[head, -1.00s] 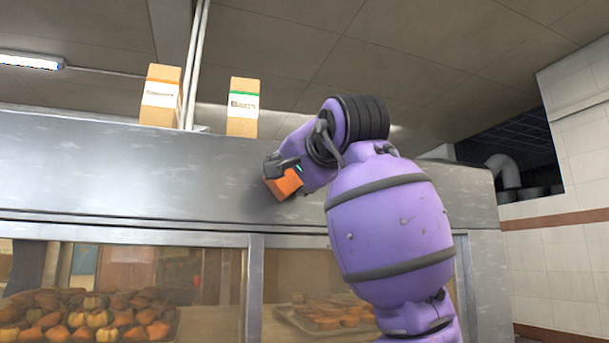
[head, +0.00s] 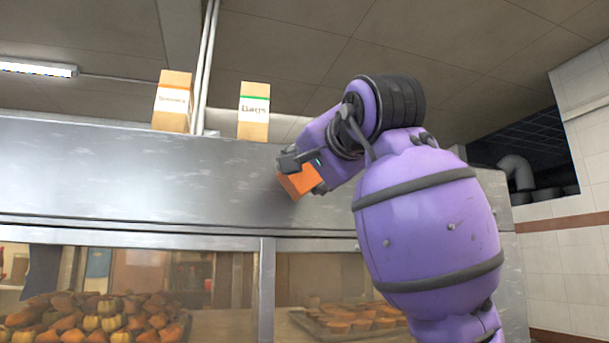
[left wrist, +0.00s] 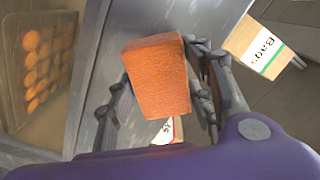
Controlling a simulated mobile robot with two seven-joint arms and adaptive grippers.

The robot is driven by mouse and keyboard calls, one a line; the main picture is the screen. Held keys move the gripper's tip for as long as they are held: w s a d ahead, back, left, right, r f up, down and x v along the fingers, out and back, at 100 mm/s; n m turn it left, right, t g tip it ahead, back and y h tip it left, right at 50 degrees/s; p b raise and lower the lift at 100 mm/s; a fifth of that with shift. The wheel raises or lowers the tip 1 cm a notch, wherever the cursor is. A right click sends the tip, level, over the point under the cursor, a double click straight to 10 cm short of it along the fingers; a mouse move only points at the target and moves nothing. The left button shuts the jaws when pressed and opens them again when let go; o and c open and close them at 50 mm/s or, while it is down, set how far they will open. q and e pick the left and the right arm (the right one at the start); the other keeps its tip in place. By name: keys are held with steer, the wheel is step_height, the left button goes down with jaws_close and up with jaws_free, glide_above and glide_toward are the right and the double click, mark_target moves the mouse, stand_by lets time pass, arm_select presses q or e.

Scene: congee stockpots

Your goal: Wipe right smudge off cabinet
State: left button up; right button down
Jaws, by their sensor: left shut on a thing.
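An orange sponge-like block (head: 298,181) is held in my left gripper (head: 302,172), close to the front of the steel cabinet (head: 130,185). In the left wrist view the block (left wrist: 158,78) sits between the two dark fingers, which are shut on it. I cannot tell whether the block touches the steel. A faint darker patch shows on the panel just left of the block; I cannot tell if it is a smudge or a shadow. No other smudge is clear, and my purple arm covers the panel's right part. My right gripper is not in view.
Two cardboard boxes stand on the cabinet top: one with an orange stripe (head: 173,101) and a green-striped "Bags" box (head: 254,111). Below the panel, glass shows piled food (head: 100,318) and a tray of baked goods (head: 350,318). The panel left of the block is clear.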

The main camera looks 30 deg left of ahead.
arm_select(q)
steer(key=shift+s+d, duration=0.4)
steer(key=shift+d, duration=0.1)
steer(key=shift+v, duration=1.5)
steer(key=shift+r+x, duration=0.3)
steer(key=shift+x, duration=0.85)
steer(key=shift+r+x, duration=0.25)
steer(key=shift+x, duration=0.9)
steer(key=shift+r+x, duration=0.3)
steer(key=shift+x, duration=0.8)
steer(key=shift+w, duration=0.1)
steer(key=shift+x, duration=1.1)
